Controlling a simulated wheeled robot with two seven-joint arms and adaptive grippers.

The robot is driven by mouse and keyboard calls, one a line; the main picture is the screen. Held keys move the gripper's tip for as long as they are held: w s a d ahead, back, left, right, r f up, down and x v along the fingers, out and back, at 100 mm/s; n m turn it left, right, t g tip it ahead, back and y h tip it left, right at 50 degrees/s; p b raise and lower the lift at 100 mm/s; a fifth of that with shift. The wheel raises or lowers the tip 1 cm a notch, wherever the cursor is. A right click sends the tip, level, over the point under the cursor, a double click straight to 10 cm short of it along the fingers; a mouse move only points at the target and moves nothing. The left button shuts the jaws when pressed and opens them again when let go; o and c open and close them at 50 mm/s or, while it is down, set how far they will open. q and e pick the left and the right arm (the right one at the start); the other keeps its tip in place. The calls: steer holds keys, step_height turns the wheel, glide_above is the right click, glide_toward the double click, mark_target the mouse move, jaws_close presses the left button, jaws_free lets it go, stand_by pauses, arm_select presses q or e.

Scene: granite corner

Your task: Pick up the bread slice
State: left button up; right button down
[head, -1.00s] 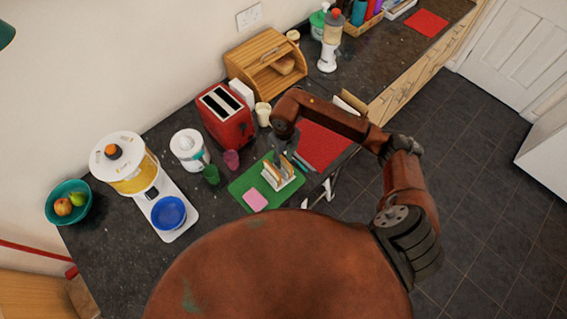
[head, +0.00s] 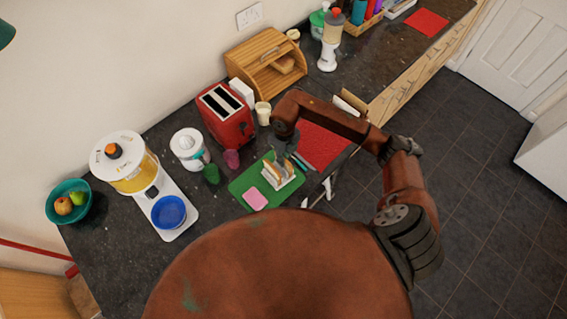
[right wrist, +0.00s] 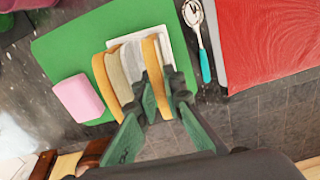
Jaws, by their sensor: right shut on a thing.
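Several bread slices stand upright side by side in a pale rack (right wrist: 178,48) on a green board (right wrist: 70,50). The rack also shows in the head view (head: 290,181). My right gripper (right wrist: 162,88) is at the rack, its fingers pointing down at the slices. It is shut on the rightmost bread slice (right wrist: 154,62), with one finger on each side. In the head view my right gripper (head: 286,154) is over the board. My left gripper is not in view.
A pink sponge-like block (right wrist: 78,98) lies on the board. A spoon with a teal handle (right wrist: 198,40) and a red mat (right wrist: 270,40) are to the right. A red toaster (head: 227,115), a green cup (head: 211,174) and a pink cup (head: 231,158) stand behind the board.

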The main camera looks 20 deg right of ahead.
step_height(320, 180, up, 9)
steer(key=shift+w+f+b, duration=0.1)
steer(key=shift+b, duration=0.95)
steer(key=shift+r, duration=0.65)
steer(key=shift+a, duration=0.1)
